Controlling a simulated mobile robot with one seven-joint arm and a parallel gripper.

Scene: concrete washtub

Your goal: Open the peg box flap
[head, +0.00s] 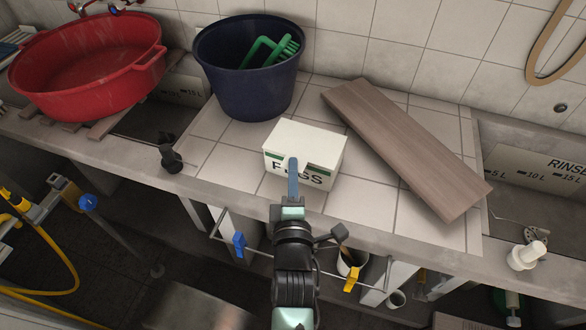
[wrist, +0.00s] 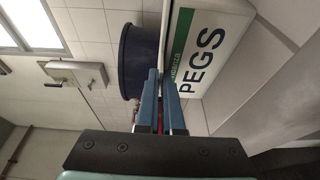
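The peg box (head: 300,148) is a white box with a green band and black PEGS lettering on its front. It stands on the tiled counter, and its top looks closed. My gripper (head: 293,163) is at the front face of the box, its blue fingers covering part of the lettering. In the wrist view, the box (wrist: 222,22) is at the upper right, turned sideways. The blue fingertips (wrist: 160,73) are close together beside its green band, with only a thin slit between the fingers.
A wooden board (head: 405,145) lies to the right. A red tub (head: 85,62) is at far left. A rinse basin (head: 540,165) is at right.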

